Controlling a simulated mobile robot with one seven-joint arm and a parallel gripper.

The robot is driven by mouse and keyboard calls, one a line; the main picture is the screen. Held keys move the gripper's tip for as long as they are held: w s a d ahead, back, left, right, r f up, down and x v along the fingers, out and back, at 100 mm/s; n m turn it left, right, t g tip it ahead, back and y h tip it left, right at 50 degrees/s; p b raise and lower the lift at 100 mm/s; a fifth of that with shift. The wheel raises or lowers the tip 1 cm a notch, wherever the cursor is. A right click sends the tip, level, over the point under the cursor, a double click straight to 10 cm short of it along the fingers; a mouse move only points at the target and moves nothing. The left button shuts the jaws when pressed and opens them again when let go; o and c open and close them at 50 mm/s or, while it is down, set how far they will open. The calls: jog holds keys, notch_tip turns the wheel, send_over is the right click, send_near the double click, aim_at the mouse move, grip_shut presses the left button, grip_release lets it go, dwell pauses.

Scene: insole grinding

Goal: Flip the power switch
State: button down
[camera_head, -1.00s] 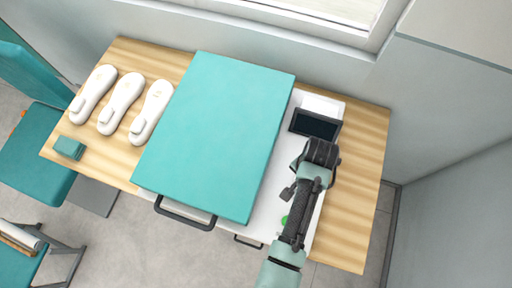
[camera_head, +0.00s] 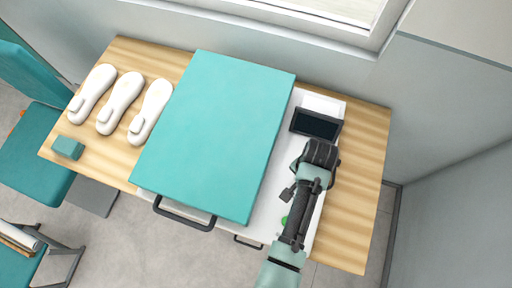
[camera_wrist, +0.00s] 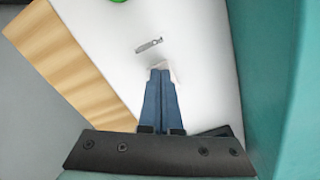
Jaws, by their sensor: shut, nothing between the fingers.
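The machine is a white body (camera_head: 270,208) with a large teal lid (camera_head: 215,135) on the wooden table. In the wrist view a small grey metal piece, apparently the power switch (camera_wrist: 149,45), sits on the white panel (camera_wrist: 205,50). My gripper (camera_wrist: 160,71) is shut, its two blue fingers together and empty. The fingertips are just below the switch in that view; I cannot tell whether they touch the panel. In the head view my gripper is at the machine's right side, and my arm hides the switch and the fingertips.
A green button (camera_head: 284,221) is on the panel, also at the wrist view's top edge (camera_wrist: 117,1). A dark screen (camera_head: 315,124) stands behind my gripper. Several white insoles (camera_head: 120,103) and a teal block (camera_head: 68,148) lie left.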

jog(key=shift+f, duration=0.35)
jog(key=shift+r, duration=0.15)
notch_tip(320, 180, up, 7)
jog(key=p, duration=0.7)
dwell(0.6)
